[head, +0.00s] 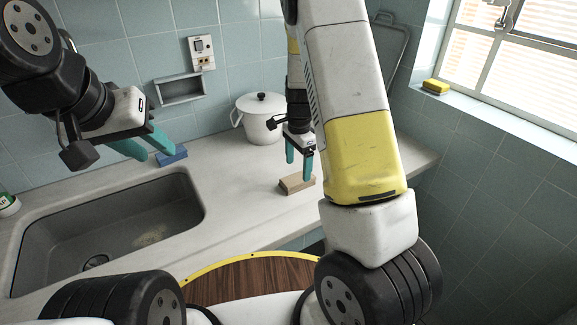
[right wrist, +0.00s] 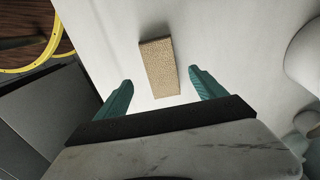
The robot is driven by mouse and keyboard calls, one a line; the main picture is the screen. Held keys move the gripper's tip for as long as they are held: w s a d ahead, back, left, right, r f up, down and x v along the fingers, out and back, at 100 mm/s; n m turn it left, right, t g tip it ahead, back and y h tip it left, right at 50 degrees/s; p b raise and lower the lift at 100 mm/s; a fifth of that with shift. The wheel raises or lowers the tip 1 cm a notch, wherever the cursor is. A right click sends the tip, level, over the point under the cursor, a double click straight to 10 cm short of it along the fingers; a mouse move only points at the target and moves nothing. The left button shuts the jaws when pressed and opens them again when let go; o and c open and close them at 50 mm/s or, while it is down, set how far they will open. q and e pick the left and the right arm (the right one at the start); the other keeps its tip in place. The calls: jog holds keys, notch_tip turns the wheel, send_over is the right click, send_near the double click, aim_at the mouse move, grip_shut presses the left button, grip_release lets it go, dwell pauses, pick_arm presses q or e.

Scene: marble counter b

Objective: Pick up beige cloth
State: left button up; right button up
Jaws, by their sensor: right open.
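The beige cloth (head: 297,184) is a small folded block lying on the counter, right of the sink. It also shows in the right wrist view (right wrist: 160,68), upper middle. My right gripper (head: 299,176) is open with teal fingers. In the right wrist view its fingertips (right wrist: 160,77) stand apart on either side of the cloth's near part, and no contact shows. In the head view the fingers hang just above the cloth. My left gripper (head: 150,152) is at the left over the counter behind the sink. Its teal fingers show with a gap between them and hold nothing I can see.
A blue cloth or sponge (head: 172,156) lies beside my left fingers. A white lidded pot (head: 260,122) stands behind my right gripper. The sink (head: 50,235) opens at the left. A yellow sponge (head: 436,86) sits on the window sill. The counter around the beige cloth is clear.

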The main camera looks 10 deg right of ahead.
aim_at(297, 178)
notch_tip(297, 178, down, 5)
jog(key=shift+w+r, duration=0.1)
jog(key=c, duration=1.5)
jog(key=shift+o, duration=0.2)
jog(key=shift+r, duration=0.15)
jog(key=shift+a+r, duration=0.1)
jog(key=shift+r, duration=0.5)
notch_tip(297, 178, up, 2)
jog(key=shift+r, duration=0.15)
jog(key=s, duration=1)
jog(key=s+r, duration=0.1)
jog(key=s, duration=0.5)
jog(key=shift+d+r, duration=0.1)
jog(key=shift+d, duration=0.15)
